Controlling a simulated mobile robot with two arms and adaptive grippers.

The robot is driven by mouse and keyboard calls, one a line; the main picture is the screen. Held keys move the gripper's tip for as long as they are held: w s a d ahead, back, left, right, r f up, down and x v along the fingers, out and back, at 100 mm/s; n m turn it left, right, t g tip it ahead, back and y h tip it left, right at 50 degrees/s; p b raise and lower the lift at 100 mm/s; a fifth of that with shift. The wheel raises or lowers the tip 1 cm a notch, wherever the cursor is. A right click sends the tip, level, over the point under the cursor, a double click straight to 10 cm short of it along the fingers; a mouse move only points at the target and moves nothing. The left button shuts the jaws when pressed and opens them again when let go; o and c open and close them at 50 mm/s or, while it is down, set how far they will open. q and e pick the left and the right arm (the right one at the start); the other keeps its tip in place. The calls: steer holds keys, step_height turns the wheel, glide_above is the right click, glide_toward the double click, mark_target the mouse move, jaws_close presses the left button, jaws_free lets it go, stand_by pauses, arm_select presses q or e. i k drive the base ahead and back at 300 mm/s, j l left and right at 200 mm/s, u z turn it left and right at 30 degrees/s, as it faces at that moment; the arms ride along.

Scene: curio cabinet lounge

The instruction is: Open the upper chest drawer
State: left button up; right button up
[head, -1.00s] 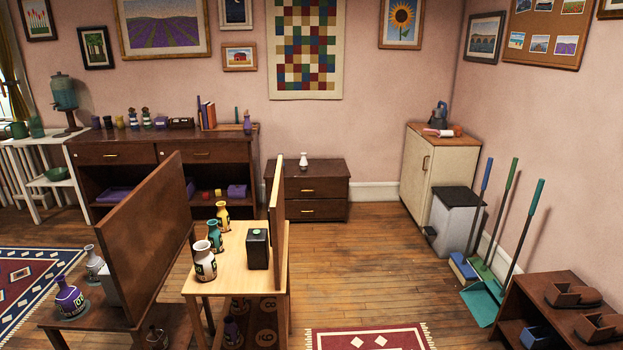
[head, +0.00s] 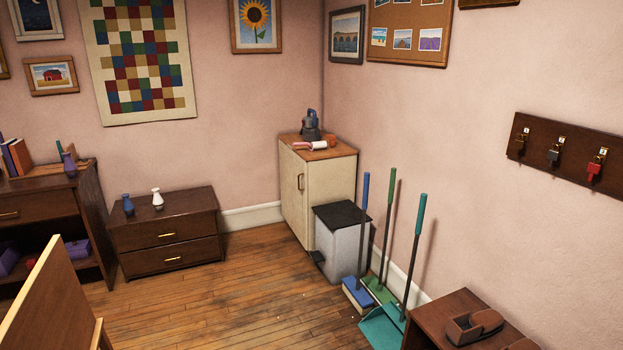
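The low dark wooden chest (head: 190,202) stands against the back wall, left of centre in the head view. It has two stacked drawers. The upper chest drawer (head: 145,241) looks shut and has a brass handle (head: 167,235). The lower drawer (head: 148,261) also looks shut, with its own brass handle (head: 173,259). A blue vase (head: 128,206) and a white vase (head: 157,199) stand upright on the chest top. Neither of my grippers shows in the head view.
A wooden panel (head: 52,300) rises at the lower left, in front of the dark sideboard (head: 88,212). A cream cabinet (head: 318,185), a grey bin (head: 340,240) and brooms with a teal dustpan (head: 385,328) stand to the right. The wooden floor (head: 235,295) before the chest is clear.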

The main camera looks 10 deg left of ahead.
mark_target(127, 239)
steer(key=i+u, duration=0.2)
steer(key=i, duration=0.4)
steer(key=i+u, duration=0.25)
steer(key=i, duration=0.35)
steer(key=i+l+u, duration=0.2)
steer(key=i, duration=0.4)
